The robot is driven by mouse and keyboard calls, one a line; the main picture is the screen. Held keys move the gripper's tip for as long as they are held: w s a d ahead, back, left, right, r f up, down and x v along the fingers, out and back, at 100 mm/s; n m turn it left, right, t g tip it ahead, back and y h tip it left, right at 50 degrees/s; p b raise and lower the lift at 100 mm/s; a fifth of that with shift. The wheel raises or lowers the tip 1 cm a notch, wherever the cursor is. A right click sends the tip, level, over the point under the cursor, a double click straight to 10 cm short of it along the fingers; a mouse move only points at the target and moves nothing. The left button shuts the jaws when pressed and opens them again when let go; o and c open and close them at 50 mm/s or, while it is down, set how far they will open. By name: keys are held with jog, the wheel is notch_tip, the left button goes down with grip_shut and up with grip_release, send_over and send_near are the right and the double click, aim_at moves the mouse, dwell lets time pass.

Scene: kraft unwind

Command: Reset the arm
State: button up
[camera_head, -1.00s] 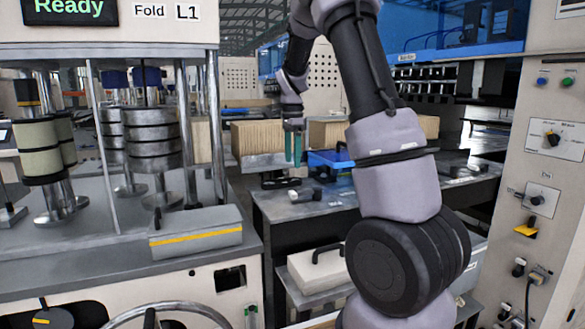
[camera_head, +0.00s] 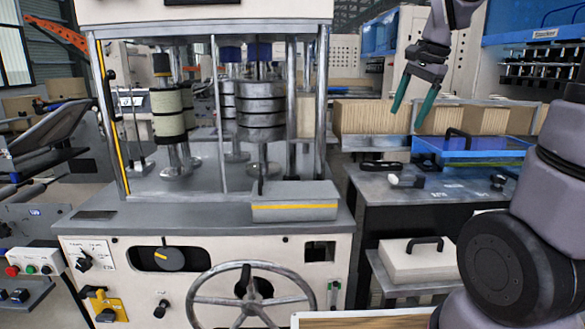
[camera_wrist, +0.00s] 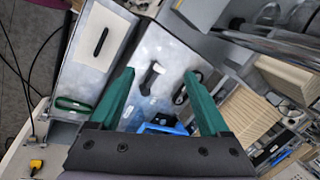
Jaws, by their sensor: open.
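My gripper (camera_head: 414,103) hangs at the upper right of the head view, above the metal-topped bench (camera_head: 385,188). Its two green fingers are spread apart with nothing between them. In the wrist view my gripper (camera_wrist: 165,95) also shows open and empty, with the bench top visible between and beyond the fingers. My arm fills the right edge of the head view; its middle part is out of the picture.
A blue tray (camera_head: 470,158) and a dark-handled tool (camera_head: 405,181) are on the bench. Kraft stacks (camera_head: 372,117) stand behind. A white case (camera_head: 412,260) sits on the shelf below. The machine with a handwheel (camera_head: 250,297) stands at left.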

jog(key=s+a+r+n+t, duration=0.1)
jog(key=s+n, duration=0.3)
jog(key=s, duration=0.4)
jog(key=s+a+r+n+t, duration=0.1)
jog(key=s+a+n+t, duration=0.1)
jog(key=s, duration=0.6)
jog(key=shift+a+r+n+t, duration=0.2)
jog(key=shift+a+n+t, duration=0.3)
jog(key=shift+n, duration=0.4)
